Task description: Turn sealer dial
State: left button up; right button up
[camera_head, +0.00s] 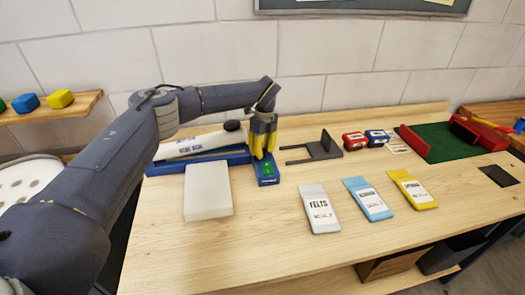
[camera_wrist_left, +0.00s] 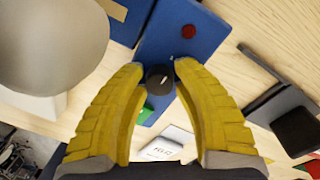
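The sealer has a blue base (camera_head: 215,161) with a long white arm (camera_head: 200,143) at the back left of the bench. At its right end is a blue control box (camera_head: 268,181), which also shows in the left wrist view (camera_wrist_left: 190,55) with a red round spot. The black dial (camera_wrist_left: 159,77) with a white pointer line sits on this box. My left gripper (camera_head: 262,152) reaches down over the box. In the head view the fingers hide the dial. My right gripper is not in view.
A white block (camera_head: 208,192) lies left of the control box. A dark bracket (camera_head: 322,147) stands to its right. White, blue and yellow packets (camera_head: 374,199) lie toward the front right. A green mat (camera_head: 440,141) with red parts is farther right. The front of the bench is clear.

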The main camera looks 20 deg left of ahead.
pick_arm(q)
grip_shut()
